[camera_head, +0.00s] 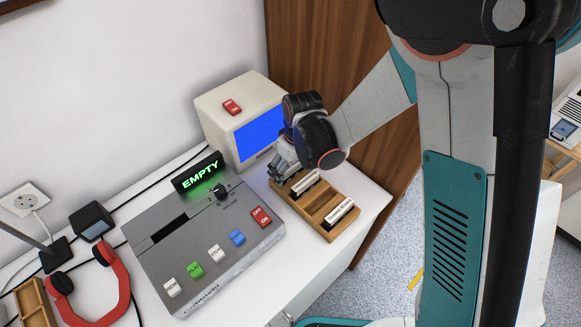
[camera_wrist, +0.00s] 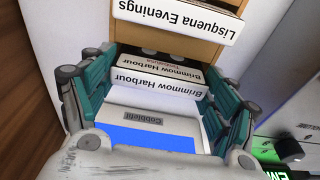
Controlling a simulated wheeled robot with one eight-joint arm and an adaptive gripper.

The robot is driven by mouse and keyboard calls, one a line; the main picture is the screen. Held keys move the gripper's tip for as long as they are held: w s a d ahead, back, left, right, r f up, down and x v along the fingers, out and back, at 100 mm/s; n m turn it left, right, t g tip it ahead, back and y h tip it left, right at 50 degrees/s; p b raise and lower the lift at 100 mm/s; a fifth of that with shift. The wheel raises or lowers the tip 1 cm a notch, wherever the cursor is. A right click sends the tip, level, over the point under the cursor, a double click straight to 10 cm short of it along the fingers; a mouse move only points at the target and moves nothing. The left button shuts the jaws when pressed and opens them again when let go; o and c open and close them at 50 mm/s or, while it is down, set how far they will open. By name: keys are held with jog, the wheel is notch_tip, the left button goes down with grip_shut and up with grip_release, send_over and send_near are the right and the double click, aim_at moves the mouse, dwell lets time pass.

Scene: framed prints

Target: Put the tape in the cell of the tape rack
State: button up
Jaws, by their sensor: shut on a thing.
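My gripper (camera_head: 281,168) is at the rack's far end, beside the monitor. In the wrist view its teal fingers (camera_wrist: 158,75) are shut on a white tape (camera_wrist: 157,82) labelled "Brimmow Harbour". In the head view the hand mostly hides this tape. The wooden tape rack (camera_head: 321,207) lies on the white counter, with bare cells in its middle. Two white tapes stand in it, one nearer the gripper (camera_head: 305,184) and one nearer the front (camera_head: 341,213). A tape labelled "Lisquena Evenings" (camera_wrist: 175,20) shows beyond the held one. I cannot tell whether the held tape touches the rack.
A cream monitor (camera_head: 219,103) with a blue screen stands close left of my gripper. A grey console (camera_head: 205,245) with coloured buttons and a green "EMPTY" sign (camera_head: 198,171) fills the counter's middle. Red headphones (camera_head: 119,285) lie at left. A brown wooden panel (camera_head: 315,55) rises behind.

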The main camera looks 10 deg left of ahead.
jog(key=o, duration=0.7)
jog(key=shift+f, duration=0.15)
jog(key=o, duration=0.5)
jog(key=shift+r, duration=0.2)
jog(key=r+p, duration=0.1)
jog(key=r, duration=0.3)
jog(key=d+r+p, duration=0.1)
jog(key=r, duration=0.3)
jog(key=s+r+p, duration=0.1)
jog(key=r+p, duration=0.1)
jog(key=r, duration=0.2)
jog(key=shift+s+d, duration=0.1)
jog(key=shift+d, duration=0.05)
